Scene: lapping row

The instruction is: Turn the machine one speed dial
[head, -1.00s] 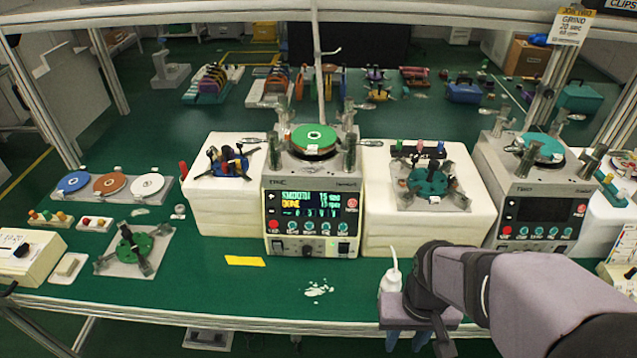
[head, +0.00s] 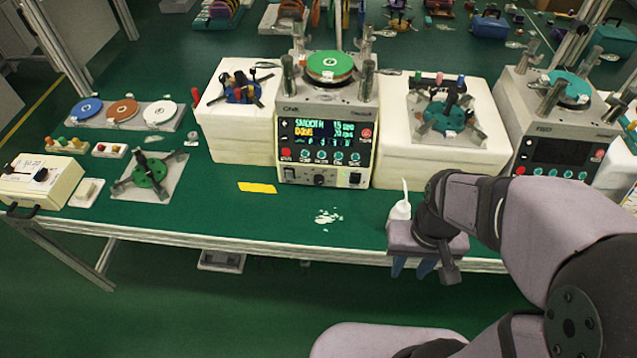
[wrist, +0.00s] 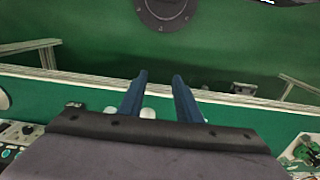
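Machine one (head: 327,150) stands in the middle of the bench in the head view, with a green disc (head: 329,65) on top. Its lit display (head: 325,130) reads SMOOTH and DONE, with small figures. A dark round dial (head: 319,179) sits low at the centre of its front panel, below a row of buttons; its pointer is too small to read. My gripper (head: 411,268) is at the bench's front edge, right of and nearer than the dial, well apart from it. Its two blue fingers, also in the wrist view (wrist: 159,88), point down, spread and empty.
A white spouted bottle (head: 400,211) stands right behind my gripper. White spill marks (head: 328,216) and a yellow strip (head: 257,187) lie before machine one. White blocks (head: 235,135) flank it. A second machine (head: 550,140) stands at right. The bench before the dial is mostly clear.

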